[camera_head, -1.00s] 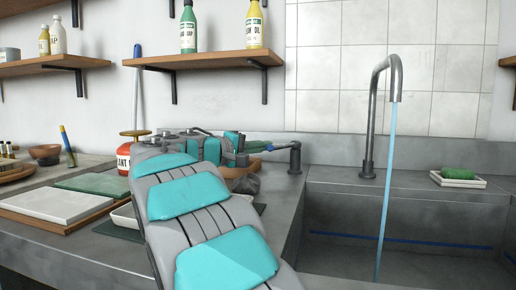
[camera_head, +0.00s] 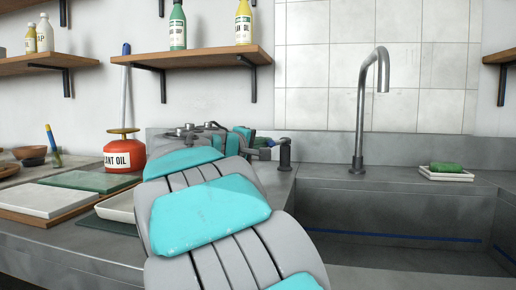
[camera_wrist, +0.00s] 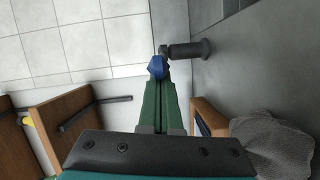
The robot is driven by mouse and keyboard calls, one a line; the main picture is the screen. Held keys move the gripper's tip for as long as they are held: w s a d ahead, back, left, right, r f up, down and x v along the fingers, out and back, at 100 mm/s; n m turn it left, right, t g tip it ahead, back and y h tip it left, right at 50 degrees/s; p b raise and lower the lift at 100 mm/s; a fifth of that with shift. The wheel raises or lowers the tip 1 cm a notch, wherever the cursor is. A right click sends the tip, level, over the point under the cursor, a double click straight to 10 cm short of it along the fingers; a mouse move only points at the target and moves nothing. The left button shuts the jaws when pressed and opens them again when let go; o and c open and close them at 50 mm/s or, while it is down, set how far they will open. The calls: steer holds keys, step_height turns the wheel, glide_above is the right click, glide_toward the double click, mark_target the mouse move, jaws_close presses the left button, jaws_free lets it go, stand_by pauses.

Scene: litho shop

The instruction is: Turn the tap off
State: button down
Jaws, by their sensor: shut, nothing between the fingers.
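The tap's tall grey spout (camera_head: 361,110) curves over the sink (camera_head: 395,215), and no water comes from its mouth. The tap's control is a short dark post (camera_head: 285,155) on the counter, left of the spout. The post also shows in the wrist view (camera_wrist: 190,49), with a short knob-like end towards my fingers. My gripper (camera_wrist: 158,68) has green fingers with a blue tip; they are shut and empty. The tip is right beside the post's end in the wrist view; I cannot tell whether they touch. In the head view my arm hides most of the gripper.
A red oil can (camera_head: 124,153), a white slab (camera_head: 47,200) and a green slab (camera_head: 91,181) are on the counter at left. A green soap on a white dish (camera_head: 445,176) lies right of the spout. Wooden shelves (camera_head: 195,57) with bottles hang above.

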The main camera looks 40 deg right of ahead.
steer(key=shift+s+d+n+t+y, duration=0.3)
steer(key=shift+s+n+t, duration=0.25)
steer(key=shift+t, duration=0.15)
steer(key=v, duration=0.8)
